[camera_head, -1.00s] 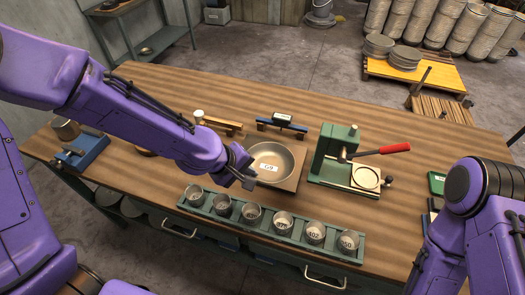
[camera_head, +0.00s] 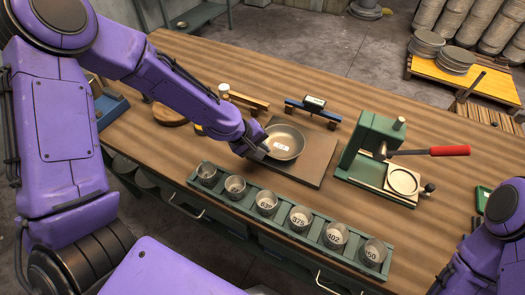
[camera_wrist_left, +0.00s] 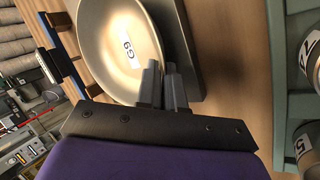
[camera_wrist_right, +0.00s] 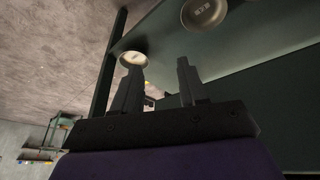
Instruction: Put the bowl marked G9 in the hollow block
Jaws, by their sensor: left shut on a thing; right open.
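The shallow metal bowl marked G9 (camera_head: 287,136) is at mid-table in the head view, over the left part of a flat dark-brown square board (camera_head: 318,167). My left gripper (camera_head: 262,150) is shut on its near-left rim. The left wrist view shows the bowl (camera_wrist_left: 112,35) with its G9 label, the fingers (camera_wrist_left: 162,85) closed on the rim. I cannot tell whether the bowl touches the board. A round brown wooden piece (camera_head: 168,115), partly behind my left arm, may be the hollow block; its top is unclear. My right gripper (camera_wrist_right: 155,85) is open and empty in the right wrist view.
A green rack (camera_head: 283,222) of several labelled cups runs along the front edge. A green press (camera_head: 370,150) with a red handle stands right of the board. Bare tabletop shows around the board.

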